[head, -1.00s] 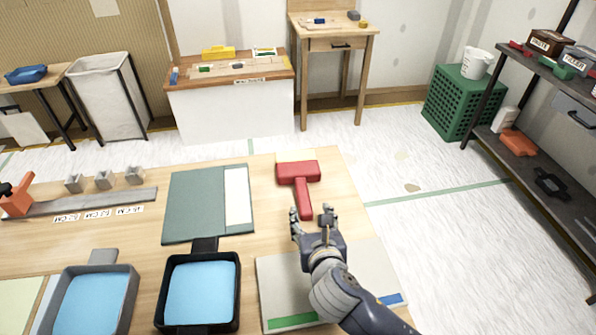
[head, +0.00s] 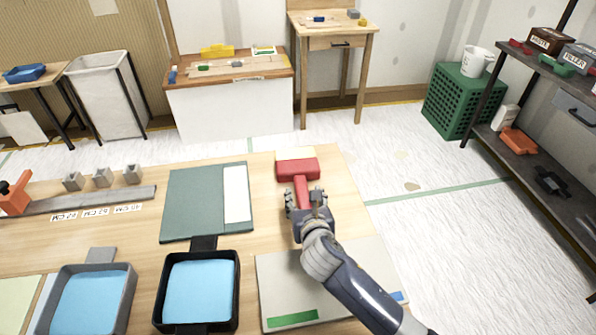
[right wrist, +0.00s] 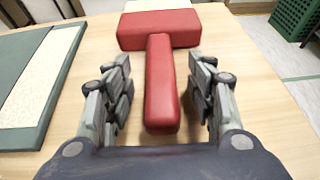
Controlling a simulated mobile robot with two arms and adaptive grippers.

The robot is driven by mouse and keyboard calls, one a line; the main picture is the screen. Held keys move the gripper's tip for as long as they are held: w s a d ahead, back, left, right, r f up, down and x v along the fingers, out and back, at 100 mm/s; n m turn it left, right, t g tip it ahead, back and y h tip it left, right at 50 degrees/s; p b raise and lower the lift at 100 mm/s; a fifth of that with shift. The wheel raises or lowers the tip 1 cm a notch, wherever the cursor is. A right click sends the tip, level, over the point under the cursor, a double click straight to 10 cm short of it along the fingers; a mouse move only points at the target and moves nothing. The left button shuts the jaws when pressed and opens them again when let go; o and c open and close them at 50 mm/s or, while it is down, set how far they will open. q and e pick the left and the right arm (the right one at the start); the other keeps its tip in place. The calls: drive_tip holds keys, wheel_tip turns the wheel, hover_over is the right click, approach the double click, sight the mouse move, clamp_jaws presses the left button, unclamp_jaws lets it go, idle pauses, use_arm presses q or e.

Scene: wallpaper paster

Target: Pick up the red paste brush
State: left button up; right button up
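The red paste brush (head: 298,170) lies on the wooden table, with its wide head away from me and its handle toward me. A pale strip shows along the far side of its head. My right gripper (head: 306,197) is at the handle. In the right wrist view, the red brush handle (right wrist: 161,85) lies between the two open fingers of the right gripper (right wrist: 162,95), with a gap on each side. My left gripper is not in view.
A green board with a pale strip (head: 190,200) lies left of the brush. Two trays of blue liquid, a black one (head: 237,300) and a grey one (head: 128,300), stand nearer. A grey board (head: 275,275) lies under my right forearm. The table right of the brush is clear.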

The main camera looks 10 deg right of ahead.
drive_tip(key=c, duration=1)
drive_tip(key=shift+r, duration=0.5)
drive_tip(key=r, duration=0.2)
drive_tip(key=shift+s+r+p, duration=0.25)
drive_tip(key=shift+r+p, duration=0.1)
drive_tip(key=shift+p, duration=0.05)
drive_tip(key=s+a, duration=0.1)
drive_tip(key=s, duration=0.4)
drive_tip(key=s+a+r, duration=0.1)
drive_tip(key=s, duration=0.4)
drive_tip(key=s+a, duration=0.1)
drive_tip(key=s, duration=0.4)
drive_tip(key=shift+s+r, duration=0.1)
drive_tip(key=shift+r, duration=0.05)
